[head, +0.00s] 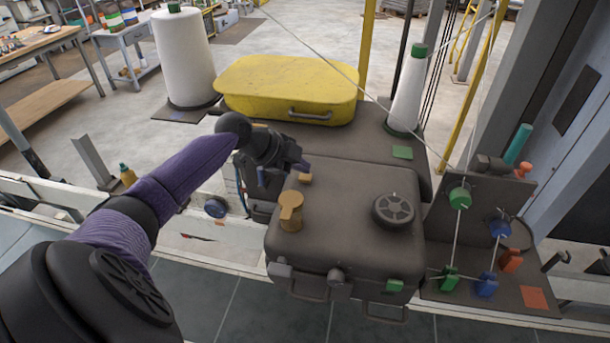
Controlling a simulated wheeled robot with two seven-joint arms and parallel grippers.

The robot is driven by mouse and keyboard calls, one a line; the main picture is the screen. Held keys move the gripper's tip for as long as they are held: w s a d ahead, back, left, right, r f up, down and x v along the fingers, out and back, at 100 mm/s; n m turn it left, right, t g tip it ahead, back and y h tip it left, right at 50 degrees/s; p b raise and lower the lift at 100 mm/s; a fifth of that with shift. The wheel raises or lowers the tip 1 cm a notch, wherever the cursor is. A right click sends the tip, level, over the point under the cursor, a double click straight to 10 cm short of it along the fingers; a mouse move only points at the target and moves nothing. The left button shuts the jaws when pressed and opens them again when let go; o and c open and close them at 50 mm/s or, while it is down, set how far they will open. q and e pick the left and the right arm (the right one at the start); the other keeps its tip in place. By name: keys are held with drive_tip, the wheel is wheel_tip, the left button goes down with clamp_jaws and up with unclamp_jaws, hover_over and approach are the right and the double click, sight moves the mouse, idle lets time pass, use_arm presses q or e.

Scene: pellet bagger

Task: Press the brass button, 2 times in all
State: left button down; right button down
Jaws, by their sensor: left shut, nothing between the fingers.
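A small brass-coloured block, which looks like the brass button (305,178), sits on the top of the dark machine housing (345,240), near its back left. A larger brass-coloured knob (290,211) with a flat top stands just in front of it. My left gripper (284,170) is shut and empty, beside and slightly left of the small brass piece. Whether its fingertips touch the piece, or whether the piece is pressed in, I cannot tell. The gripper body hides the housing's back left corner. My right gripper is not in view.
A dark round handwheel (394,210) and a green block (395,286) are on the housing. A yellow lidded case (287,88) and white thread cones (184,58) stand behind. A panel with green and blue spools (460,198) and taut cords stands at right.

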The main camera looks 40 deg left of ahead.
sight(301, 176)
use_arm(q)
drive_tip(key=shift+f+b, duration=0.35)
drive_tip(key=shift+f, duration=0.1)
idle(0.3)
drive_tip(key=shift+r, duration=0.15)
drive_tip(key=shift+r+p, duration=0.7)
drive_tip(key=shift+r, duration=0.15)
wheel_tip(301, 176, up, 6)
drive_tip(key=p, duration=0.4)
drive_tip(key=shift+p, duration=0.35)
